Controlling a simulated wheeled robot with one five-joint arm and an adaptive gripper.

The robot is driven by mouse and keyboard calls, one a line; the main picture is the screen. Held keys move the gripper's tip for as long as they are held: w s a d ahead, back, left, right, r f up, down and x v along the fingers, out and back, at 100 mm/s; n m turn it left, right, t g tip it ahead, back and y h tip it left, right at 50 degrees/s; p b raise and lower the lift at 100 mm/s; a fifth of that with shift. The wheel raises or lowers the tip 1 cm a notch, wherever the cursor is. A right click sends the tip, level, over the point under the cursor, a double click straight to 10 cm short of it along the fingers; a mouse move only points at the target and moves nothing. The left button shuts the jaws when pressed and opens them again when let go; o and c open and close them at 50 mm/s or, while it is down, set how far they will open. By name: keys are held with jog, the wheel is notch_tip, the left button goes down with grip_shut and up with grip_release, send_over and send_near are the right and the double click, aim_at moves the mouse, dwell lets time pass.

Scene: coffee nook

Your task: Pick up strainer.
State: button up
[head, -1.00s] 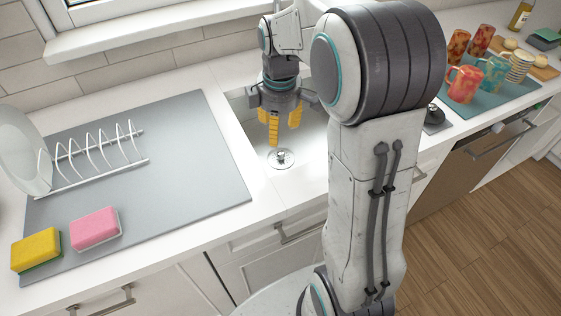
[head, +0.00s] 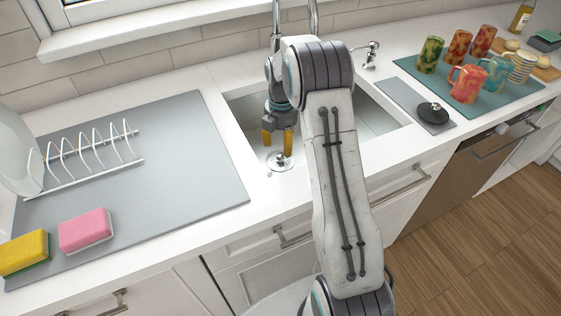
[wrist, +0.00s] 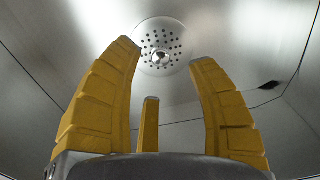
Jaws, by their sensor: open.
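The strainer (head: 280,162) is a round, shiny metal disc with holes and a small central knob, lying on the sink floor. In the wrist view the strainer (wrist: 178,52) shows at top centre, beyond my fingertips. My gripper (head: 278,143) is inside the sink with its yellow fingers pointing down, close to the strainer. In the wrist view my gripper (wrist: 162,62) has its fingers spread and nothing between them. The knob appears in the gap between the two long fingers, and I cannot tell the exact height of the fingertips above it.
The sink (head: 240,103) has walls around my gripper, and my arm hides part of it. A grey mat (head: 190,160) with a rack and sponges lies left. A black round stopper-like object (head: 433,112) and several mugs (head: 468,84) stand right. A faucet (head: 276,20) rises behind.

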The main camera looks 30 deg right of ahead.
aim_at(280, 155)
jog(key=shift+a+f, duration=0.15)
jog(key=shift+f, duration=2.55)
jog(key=shift+c, duration=0.3)
grip_shut()
